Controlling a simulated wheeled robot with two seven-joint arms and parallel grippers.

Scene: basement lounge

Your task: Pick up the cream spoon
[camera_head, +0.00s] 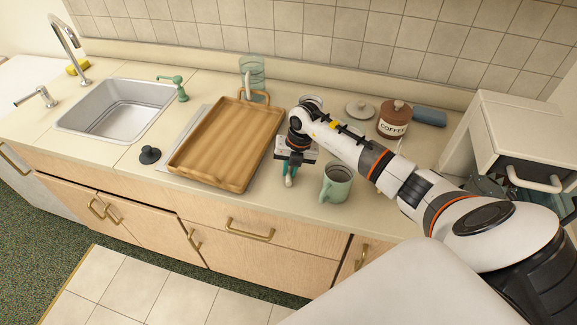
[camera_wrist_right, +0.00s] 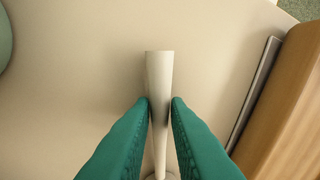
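The cream spoon (camera_wrist_right: 159,75) shows in the right wrist view as a pale handle, wider at the far end and narrowing toward the camera. My right gripper (camera_wrist_right: 161,99) has its green fingers on both sides of the handle, and the tips appear to touch it. In the head view the right gripper (camera_head: 290,181) points down at the counter between the wooden tray and the green mug. The spoon cannot be made out there. My left gripper is not in view.
The wooden tray (camera_head: 228,140) lies close left of the gripper, the green mug (camera_head: 337,186) close right. Behind stand a coffee canister (camera_head: 393,121), a pale lid (camera_head: 360,110) and a glass pitcher (camera_head: 252,72). The sink (camera_head: 118,108) is at left, a white appliance (camera_head: 520,135) at right.

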